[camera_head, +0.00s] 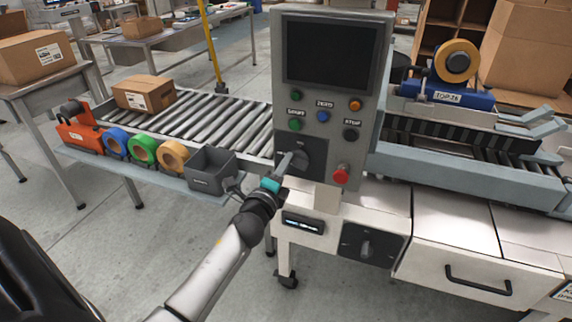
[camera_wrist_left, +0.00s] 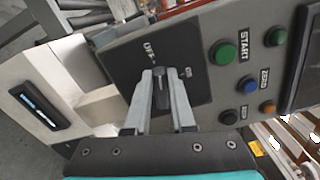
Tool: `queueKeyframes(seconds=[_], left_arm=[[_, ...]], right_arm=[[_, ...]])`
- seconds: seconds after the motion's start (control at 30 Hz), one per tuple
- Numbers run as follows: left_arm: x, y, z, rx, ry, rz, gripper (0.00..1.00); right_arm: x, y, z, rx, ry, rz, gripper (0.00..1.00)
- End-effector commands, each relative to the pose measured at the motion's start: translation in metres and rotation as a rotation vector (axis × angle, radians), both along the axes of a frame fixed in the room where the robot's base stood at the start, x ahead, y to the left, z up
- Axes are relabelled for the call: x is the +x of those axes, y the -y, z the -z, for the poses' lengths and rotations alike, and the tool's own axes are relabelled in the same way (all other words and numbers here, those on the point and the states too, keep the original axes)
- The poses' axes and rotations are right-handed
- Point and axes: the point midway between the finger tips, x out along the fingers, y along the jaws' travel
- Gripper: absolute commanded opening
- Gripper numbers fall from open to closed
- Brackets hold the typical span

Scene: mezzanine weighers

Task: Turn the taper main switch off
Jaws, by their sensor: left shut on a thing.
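The main switch is a dark rotary knob on a black plate (camera_head: 316,153) at the lower left of the grey control panel (camera_head: 340,196). In the left wrist view the knob (camera_wrist_left: 160,96) sits on its black plate (camera_wrist_left: 128,66), with OFF and ON labels beside it. My left gripper (camera_head: 291,163) reaches the knob from the front left. In the left wrist view its two grey fingers (camera_wrist_left: 160,97) are closed on the knob's sides. The fingers hide part of the knob, so I cannot tell its exact setting. My right gripper is not in view.
START (camera_head: 295,124), ZERO (camera_head: 323,116) and STOP (camera_head: 351,134) buttons are close above the switch. A red button (camera_head: 341,174) is at its lower right. A second rotary switch (camera_head: 366,246) is on the white cabinet below. A grey bin (camera_head: 208,184) stands left of the gripper.

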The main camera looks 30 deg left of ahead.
Motion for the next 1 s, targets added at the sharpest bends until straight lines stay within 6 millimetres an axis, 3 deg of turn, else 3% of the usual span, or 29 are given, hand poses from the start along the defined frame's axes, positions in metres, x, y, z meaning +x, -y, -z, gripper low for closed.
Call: queueKeyframes(seconds=[0.4,1.0], left_arm=[[0.0002,-0.0001,0.0047,-0.221,0.053,0.0,0.0],[0.0002,-0.0002,0.0057,-0.265,0.063,0.001,0.0]], right_arm=[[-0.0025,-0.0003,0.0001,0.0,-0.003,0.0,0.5],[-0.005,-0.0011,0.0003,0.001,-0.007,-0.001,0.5]])
